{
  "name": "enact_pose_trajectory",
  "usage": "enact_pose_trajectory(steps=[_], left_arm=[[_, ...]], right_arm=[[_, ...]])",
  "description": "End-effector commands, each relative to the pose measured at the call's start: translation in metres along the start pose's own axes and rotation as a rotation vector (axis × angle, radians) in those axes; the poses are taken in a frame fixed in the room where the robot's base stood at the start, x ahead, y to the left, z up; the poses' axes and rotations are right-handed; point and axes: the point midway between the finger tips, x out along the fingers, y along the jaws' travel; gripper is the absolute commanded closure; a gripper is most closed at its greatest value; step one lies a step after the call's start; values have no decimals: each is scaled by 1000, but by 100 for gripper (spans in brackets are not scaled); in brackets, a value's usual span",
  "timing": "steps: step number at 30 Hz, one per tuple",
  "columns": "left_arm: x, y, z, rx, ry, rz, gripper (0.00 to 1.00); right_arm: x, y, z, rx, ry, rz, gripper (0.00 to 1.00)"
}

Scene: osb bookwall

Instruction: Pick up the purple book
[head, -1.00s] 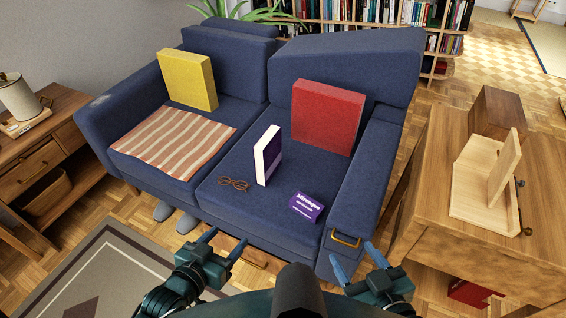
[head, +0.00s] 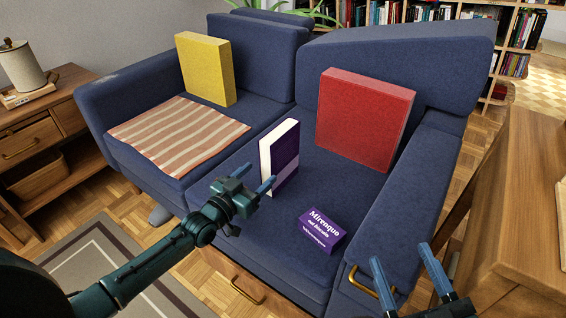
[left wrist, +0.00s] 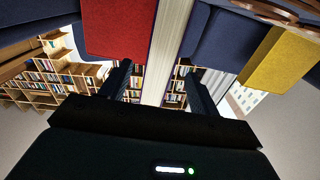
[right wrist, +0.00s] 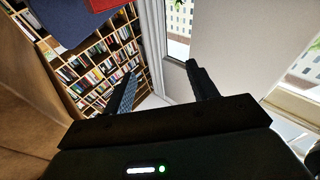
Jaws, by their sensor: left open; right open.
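The purple book (head: 286,160) stands upright on the right seat of the blue sofa, its white page edge facing me. My open left gripper (head: 256,178) is just in front of it, near the lower part of the page edge. In the left wrist view the page edge (left wrist: 168,45) lies between the two fingers; I cannot tell whether the fingers reach past it. A small purple box with white lettering (head: 320,232) lies on the seat to the right. My right gripper (head: 402,256) is open and empty by the sofa's right armrest.
A red cushion (head: 364,118) leans on the backrest behind the book, and a yellow cushion (head: 205,68) sits at left. A striped cloth (head: 178,130) covers the left seat. A wooden cabinet (head: 518,200) stands at right. The glasses are mostly hidden behind my left gripper.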

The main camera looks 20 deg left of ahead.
Motion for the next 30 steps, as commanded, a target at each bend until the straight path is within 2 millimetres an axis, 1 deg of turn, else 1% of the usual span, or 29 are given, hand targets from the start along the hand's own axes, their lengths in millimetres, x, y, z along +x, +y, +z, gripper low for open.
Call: enact_pose_trajectory(steps=[1,3,6,11,17,20,21,24,30], left_arm=[[12,0,3,0,3,0,38],[23,0,3,-1,2,0,38],[34,0,3,-1,-1,0,38],[44,0,2,-1,-1,0,38],[73,0,2,0,1,1,38],[86,0,1,-1,0,0,38],[89,0,1,-1,-1,0,38],[92,0,0,-1,-2,0,38],[92,0,-1,-1,-3,0,39]], right_arm=[[0,-1,4,10,8,-2,42],[0,-2,3,21,15,-4,42],[1,-2,3,35,20,-7,42],[1,-3,3,47,24,-9,42],[0,-6,10,89,44,-16,42],[7,-3,-5,57,106,-28,42],[8,-1,-8,48,123,-28,42],[9,0,-10,41,134,-28,42],[9,0,-11,40,134,-27,42]])
